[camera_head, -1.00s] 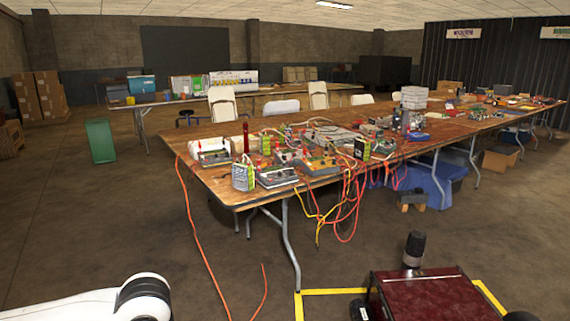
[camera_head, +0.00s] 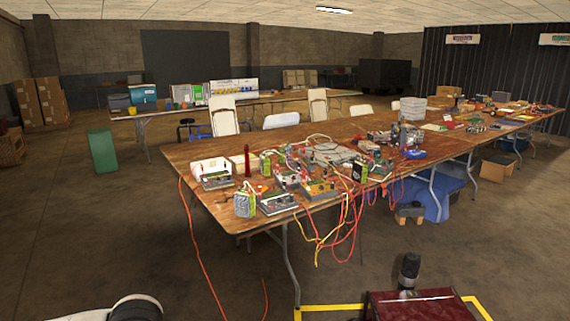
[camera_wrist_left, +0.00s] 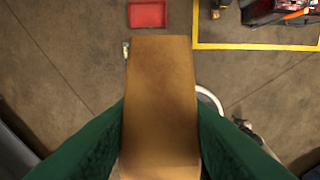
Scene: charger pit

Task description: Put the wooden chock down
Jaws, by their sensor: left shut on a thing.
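The wooden chock (camera_wrist_left: 160,75) is a long brown block that fills the middle of the left wrist view. My left gripper (camera_wrist_left: 160,108) is shut on it, with a green finger against each long side. Concrete floor shows beyond the chock, and I cannot tell its height above it. In the head view only a white part of my left arm shows at the bottom left edge; the left gripper and chock are out of that view. My right gripper is in neither view.
A red tray (camera_wrist_left: 147,14) lies on the floor beyond the chock. A yellow floor line (camera_wrist_left: 194,25) bounds the area around a dark red machine (camera_head: 425,306). A long wooden table (camera_head: 215,205) with electronics and hanging cables stands ahead.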

